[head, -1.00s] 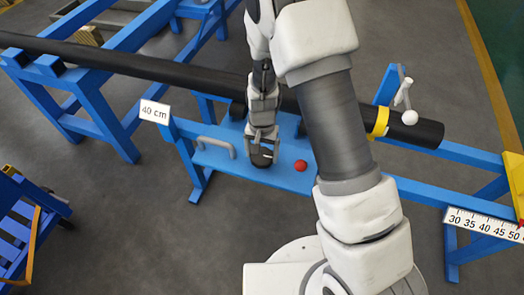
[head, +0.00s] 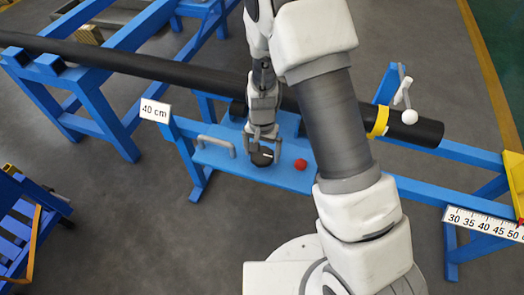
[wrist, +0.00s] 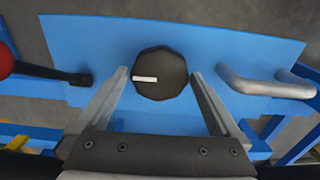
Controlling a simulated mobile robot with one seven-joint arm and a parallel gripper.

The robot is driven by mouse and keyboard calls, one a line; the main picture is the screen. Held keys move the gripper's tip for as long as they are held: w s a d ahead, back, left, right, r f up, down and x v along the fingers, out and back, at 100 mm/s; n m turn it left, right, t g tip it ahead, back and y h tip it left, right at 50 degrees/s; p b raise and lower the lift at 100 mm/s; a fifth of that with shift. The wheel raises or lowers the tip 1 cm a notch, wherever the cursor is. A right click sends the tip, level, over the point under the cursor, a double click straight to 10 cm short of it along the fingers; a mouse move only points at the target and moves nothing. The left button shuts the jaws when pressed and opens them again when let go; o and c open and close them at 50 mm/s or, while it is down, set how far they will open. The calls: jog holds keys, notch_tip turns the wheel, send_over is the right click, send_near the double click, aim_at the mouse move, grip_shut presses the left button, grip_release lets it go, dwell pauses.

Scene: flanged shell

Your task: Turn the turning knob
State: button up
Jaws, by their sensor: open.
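The turning knob (wrist: 162,74) is a dark, many-sided disc with a white marker line, set on a blue panel (wrist: 230,45). In the wrist view its white line points left, roughly level. My gripper (wrist: 160,82) is open, with one finger on each side of the knob; small gaps show between the fingers and its sides. In the head view the knob (head: 262,157) shows just below my gripper (head: 263,146), partly covered by the fingers. I cannot tell how far the fingertips are above the panel.
A red ball-ended lever (head: 300,164) sits to the right of the knob and a grey bar handle (head: 219,147) to the left in the head view. A long black pipe (head: 150,68) runs behind. A white-ended lever with a yellow band (head: 380,121) is further right.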

notch_tip(320, 180, up, 17)
jog(key=p, duration=0.5)
jog(key=shift+r, duration=0.1)
notch_tip(320, 180, up, 15)
jog(key=n+t+y, duration=0.1)
jog(key=n+t, duration=0.1)
jog(key=t, duration=0.1)
send_over(263, 154)
jog(key=s+d, duration=0.6)
jog(key=s+d+r+n+t+h, duration=0.1)
jog(key=s+d+r, duration=0.25)
jog(key=s, duration=0.25)
jog(key=s+d+r+n+t, duration=0.1)
jog(key=s+d+r+t, duration=0.15)
jog(key=s+r, duration=0.2)
notch_tip(263, 154, up, 12)
jog(key=s+p, duration=0.1)
jog(key=p, duration=1.2)
jog(key=shift+d+r+g, duration=0.25)
jog(key=shift+g, duration=0.2)
jog(key=shift+c, duration=0.3)
